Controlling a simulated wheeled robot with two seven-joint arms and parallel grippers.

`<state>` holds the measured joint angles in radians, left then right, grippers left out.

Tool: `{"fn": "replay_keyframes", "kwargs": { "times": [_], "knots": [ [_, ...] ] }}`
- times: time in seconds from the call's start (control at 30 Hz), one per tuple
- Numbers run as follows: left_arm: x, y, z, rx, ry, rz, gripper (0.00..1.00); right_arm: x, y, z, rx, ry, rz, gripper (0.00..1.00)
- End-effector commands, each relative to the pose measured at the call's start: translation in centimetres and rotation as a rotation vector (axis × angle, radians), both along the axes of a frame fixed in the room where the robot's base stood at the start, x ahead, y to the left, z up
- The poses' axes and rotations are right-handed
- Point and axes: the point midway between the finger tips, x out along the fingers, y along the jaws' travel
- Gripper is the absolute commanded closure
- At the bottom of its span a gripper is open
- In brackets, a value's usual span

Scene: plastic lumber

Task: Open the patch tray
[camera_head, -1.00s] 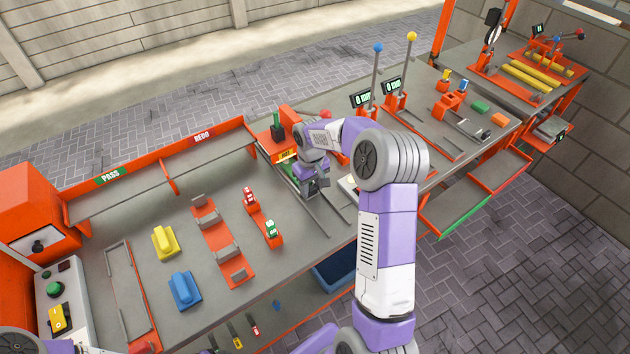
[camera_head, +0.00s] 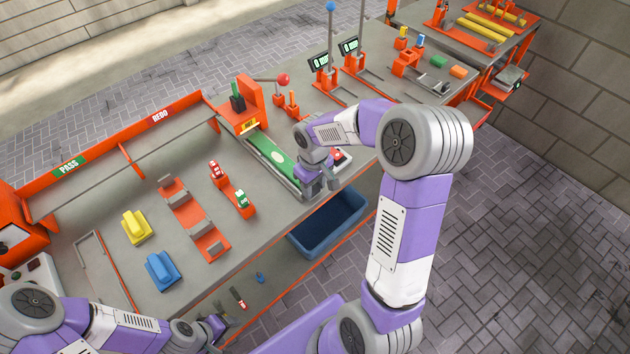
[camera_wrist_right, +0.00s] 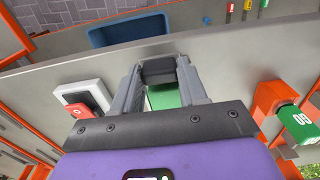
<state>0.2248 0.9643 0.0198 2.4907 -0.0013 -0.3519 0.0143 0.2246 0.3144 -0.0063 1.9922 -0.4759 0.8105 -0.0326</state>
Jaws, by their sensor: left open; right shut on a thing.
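The patch tray is a long green strip (camera_head: 262,140) with a pale oval patch on it. It extends from the orange machine (camera_head: 247,104) toward the bench's front edge. My right gripper (camera_head: 318,185) is at the tray's near end. In the right wrist view, my right gripper (camera_wrist_right: 157,75) is shut on the tray's dark handle (camera_wrist_right: 157,70), and a bit of green tray (camera_wrist_right: 164,98) shows between the fingers. My left gripper (camera_head: 214,329) is open and empty, low in front of the bench.
A blue bin (camera_head: 328,222) sits below the bench edge near my right gripper. A red button on a white base (camera_wrist_right: 84,103) is beside the tray. Yellow (camera_head: 137,228) and blue (camera_head: 161,270) blocks stand on the left bench, with bare bench around them.

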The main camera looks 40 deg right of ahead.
Motion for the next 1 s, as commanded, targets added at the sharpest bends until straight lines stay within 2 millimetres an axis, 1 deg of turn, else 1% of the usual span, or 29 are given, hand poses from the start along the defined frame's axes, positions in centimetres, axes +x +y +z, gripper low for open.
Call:
{"fn": "replay_keyframes", "kwargs": {
  "times": [0.27,0.3,0.47,0.77,0.87,1.0],
  "knots": [
    [0.0,0.0,0.0,0.0,0.0,0.0,0.36,-0.1,0.0,0.0,-0.001,0.001,0.0,1.0],
    [0.0,0.0,0.0,0.0,0.0,0.0,0.36,-0.1,0.0,0.0,-0.001,0.001,0.0,0.56],
    [0.0,0.0,0.0,0.0,0.0,0.0,0.36,0.0,0.0,0.0,0.0,0.0,0.0,0.32],
    [0.0,0.0,0.1,0.0,0.0,0.0,0.36,0.0,0.0,0.2,0.0,0.0,0.0,0.32],
    [0.0,0.0,0.3,0.0,0.0,0.0,0.36,0.0,-0.1,1.1,-0.001,-0.002,0.0,0.32],
    [0.0,0.0,1.0,0.0,0.0,0.0,0.36,0.1,0.0,3.5,0.0,-0.004,0.0,0.32]
  ]
}}
